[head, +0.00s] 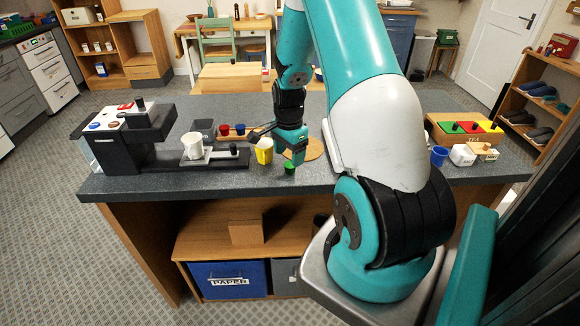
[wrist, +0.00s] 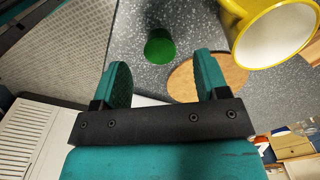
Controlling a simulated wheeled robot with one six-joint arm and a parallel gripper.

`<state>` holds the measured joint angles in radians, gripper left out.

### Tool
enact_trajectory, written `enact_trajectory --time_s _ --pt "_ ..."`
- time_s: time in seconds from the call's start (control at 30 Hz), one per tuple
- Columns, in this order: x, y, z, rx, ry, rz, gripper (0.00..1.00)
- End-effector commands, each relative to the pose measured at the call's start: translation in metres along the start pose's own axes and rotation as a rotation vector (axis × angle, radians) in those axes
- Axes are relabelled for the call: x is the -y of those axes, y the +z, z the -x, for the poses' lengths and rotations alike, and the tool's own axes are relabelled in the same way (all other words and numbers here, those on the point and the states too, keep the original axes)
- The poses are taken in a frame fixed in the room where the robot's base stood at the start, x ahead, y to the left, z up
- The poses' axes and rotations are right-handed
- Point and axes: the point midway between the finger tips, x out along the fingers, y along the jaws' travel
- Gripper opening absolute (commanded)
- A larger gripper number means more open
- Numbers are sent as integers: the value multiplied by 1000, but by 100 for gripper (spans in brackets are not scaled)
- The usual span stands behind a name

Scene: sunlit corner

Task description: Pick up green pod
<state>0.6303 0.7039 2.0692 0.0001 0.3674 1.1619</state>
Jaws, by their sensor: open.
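The green pod (head: 289,168) stands near the front edge of the grey counter in the head view. In the wrist view the green pod (wrist: 160,46) lies ahead of the fingers, between their lines and a little beyond the tips. My gripper (head: 291,155) is close to the pod in the head view. In the wrist view my gripper (wrist: 162,72) has its two fingers spread wide, with nothing between them.
A yellow cup (head: 264,151) stands close to the left of my gripper, and a round wooden board (head: 313,149) lies to the right. A coffee machine (head: 130,140) and a white cup (head: 193,146) stand further left. Colored compartments (head: 468,127) and a blue cup (head: 438,156) are at right.

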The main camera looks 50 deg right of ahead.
Motion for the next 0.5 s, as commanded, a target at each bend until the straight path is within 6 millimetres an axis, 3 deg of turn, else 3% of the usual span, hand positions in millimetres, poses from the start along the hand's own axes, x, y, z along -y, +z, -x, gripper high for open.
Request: enact_trajectory --time_s 0.3,0.5 --pt "-1 -3 -40 2 4 0 68" --pt "-1 -4 -46 0 1 0 68"
